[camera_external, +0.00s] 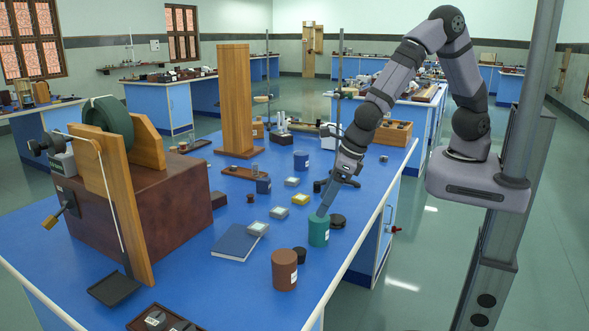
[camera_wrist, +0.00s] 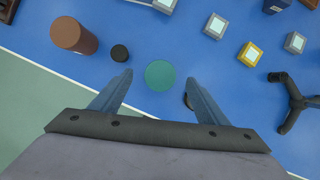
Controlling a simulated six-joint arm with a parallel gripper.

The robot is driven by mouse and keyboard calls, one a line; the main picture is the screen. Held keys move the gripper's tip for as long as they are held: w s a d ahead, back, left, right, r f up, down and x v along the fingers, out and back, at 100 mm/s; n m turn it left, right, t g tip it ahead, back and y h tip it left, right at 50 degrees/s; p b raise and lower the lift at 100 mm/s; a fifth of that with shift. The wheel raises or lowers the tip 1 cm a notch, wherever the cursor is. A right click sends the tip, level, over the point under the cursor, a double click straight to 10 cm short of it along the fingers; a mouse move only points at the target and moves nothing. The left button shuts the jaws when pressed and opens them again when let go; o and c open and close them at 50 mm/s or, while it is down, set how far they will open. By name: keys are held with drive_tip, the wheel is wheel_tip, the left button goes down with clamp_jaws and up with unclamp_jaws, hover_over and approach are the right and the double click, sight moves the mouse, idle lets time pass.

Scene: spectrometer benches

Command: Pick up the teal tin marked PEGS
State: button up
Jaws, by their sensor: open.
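The teal tin (camera_external: 319,231) stands upright on the blue bench top, with a pale label on its side too small to read. In the wrist view the round teal top (camera_wrist: 160,75) lies just ahead of the fingertips, roughly midway between them. My gripper (camera_external: 325,208) reaches down from the right, its fingers just above or beside the tin's top. In the wrist view my gripper (camera_wrist: 158,82) has its two fingers spread wide with nothing between them. I cannot tell whether a finger touches the tin.
A brown tin (camera_external: 285,270) and a small black cylinder (camera_external: 299,254) stand in front of the teal tin. A black round object (camera_external: 338,220) lies close to its right. Small boxes, one yellow (camera_external: 300,199), and a blue book (camera_external: 237,243) lie to the left.

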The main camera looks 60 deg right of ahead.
sight(325, 218)
drive_tip(key=shift+f, duration=2.25)
drive_tip(key=shift+b+x, duration=1.35)
drive_tip(key=shift+x, duration=2.15)
drive_tip(key=shift+w, duration=0.2)
drive_tip(key=shift+r, duration=0.1)
drive_tip(key=c, duration=1.2)
